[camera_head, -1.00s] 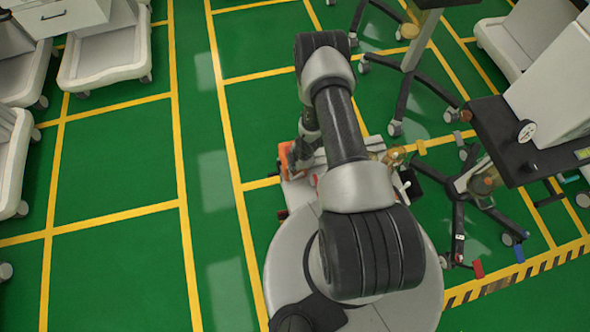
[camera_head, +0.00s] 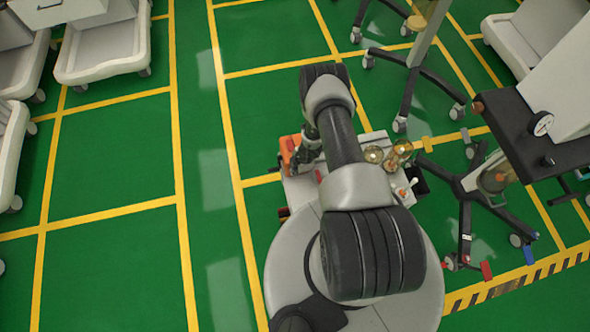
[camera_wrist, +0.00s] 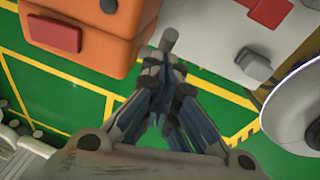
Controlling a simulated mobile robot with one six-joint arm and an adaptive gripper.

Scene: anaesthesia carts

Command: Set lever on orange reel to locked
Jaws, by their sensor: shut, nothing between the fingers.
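An orange block-like housing, likely the reel (camera_head: 288,144), sits at the left of a pale deck in the head view, partly behind my arm. In the wrist view the orange housing (camera_wrist: 88,30) fills the upper left, with a red square piece on its face and a grey round knob at the top edge. My gripper (camera_wrist: 166,60) is shut and empty, its fingers together just right of the housing's lower right corner. A grey rounded post shows at the fingertips; I cannot tell whether it is a lever. In the head view my gripper is mostly hidden by my arm.
Amber glass jars (camera_head: 374,154) and a white-handled lever (camera_head: 407,188) stand on the deck's right. A wheeled stand (camera_head: 466,190) is close right.

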